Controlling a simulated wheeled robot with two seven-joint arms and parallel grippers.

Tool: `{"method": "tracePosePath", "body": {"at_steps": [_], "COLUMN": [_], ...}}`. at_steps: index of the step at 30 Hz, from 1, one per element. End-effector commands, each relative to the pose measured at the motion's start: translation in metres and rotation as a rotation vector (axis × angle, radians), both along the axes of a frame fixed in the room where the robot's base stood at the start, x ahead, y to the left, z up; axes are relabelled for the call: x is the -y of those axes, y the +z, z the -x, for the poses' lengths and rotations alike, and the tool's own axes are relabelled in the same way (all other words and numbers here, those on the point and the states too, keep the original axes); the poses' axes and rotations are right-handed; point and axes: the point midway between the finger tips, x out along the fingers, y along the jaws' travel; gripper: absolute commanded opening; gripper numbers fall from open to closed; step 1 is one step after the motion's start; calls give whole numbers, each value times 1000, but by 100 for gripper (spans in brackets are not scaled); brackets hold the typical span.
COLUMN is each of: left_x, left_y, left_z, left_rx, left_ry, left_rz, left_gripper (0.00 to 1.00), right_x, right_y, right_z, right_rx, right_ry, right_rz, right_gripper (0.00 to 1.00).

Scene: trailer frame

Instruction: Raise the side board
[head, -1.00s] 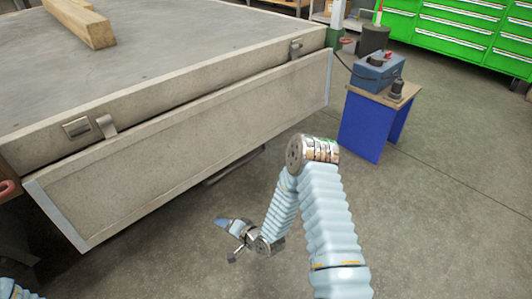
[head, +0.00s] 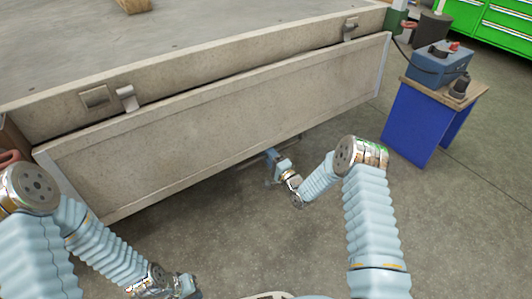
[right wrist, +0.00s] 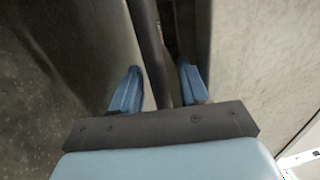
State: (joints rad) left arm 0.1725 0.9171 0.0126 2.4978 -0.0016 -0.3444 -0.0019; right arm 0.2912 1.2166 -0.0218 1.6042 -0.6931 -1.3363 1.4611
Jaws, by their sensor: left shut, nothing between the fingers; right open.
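The side board (head: 220,130) is a long beige panel with a pale metal frame. It hangs down along the trailer's side, tilted slightly outward at its top edge. My right gripper (head: 272,162) is just below the board's lower edge, right of its middle. In the right wrist view its blue fingers (right wrist: 155,90) are open, with a dark bar (right wrist: 150,55) passing behind or between them; I cannot tell which. The board's pale face (right wrist: 255,55) fills the right of that view. My left gripper (head: 190,290) is low at the bottom edge of the head view, shut and empty, away from the board.
Two metal latches (head: 127,98) (head: 350,30) sit on the trailer bed's edge (head: 230,62) above the board. A wooden block (head: 133,5) lies on the bed. A blue stand (head: 415,122) with a toolbox (head: 442,64) is at the right. The floor in front is clear.

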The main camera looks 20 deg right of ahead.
Motion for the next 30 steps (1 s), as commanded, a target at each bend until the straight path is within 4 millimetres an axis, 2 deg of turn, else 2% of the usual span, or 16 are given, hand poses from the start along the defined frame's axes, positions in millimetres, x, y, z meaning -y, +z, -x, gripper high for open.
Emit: {"method": "tracePosePath", "body": {"at_steps": [4, 13, 14, 22, 30], "left_x": [0, 0, 0, 0, 0], "left_y": [-2, -2, -2, -2, -2], "left_z": [0, 0, 0, 0, 0], "left_rx": [1, 1, 1, 1, 1], "left_ry": [0, 0, 0, 0, 0], "left_rz": [0, 0, 0, 0, 0], "left_gripper": [0, 0, 0, 0, 0], "right_x": [-5, -5, -5, -5, -5], "right_y": [1, 2, 2, 2, 2], "right_z": [-12, -15, -15, -15, -15], "right_rx": [-1, -1, -1, -1, -1], "right_ry": [0, -1, -1, -1, -1], "right_rz": [0, -1, -1, 0, 0], "right_gripper": [44, 44, 43, 1, 0]}}
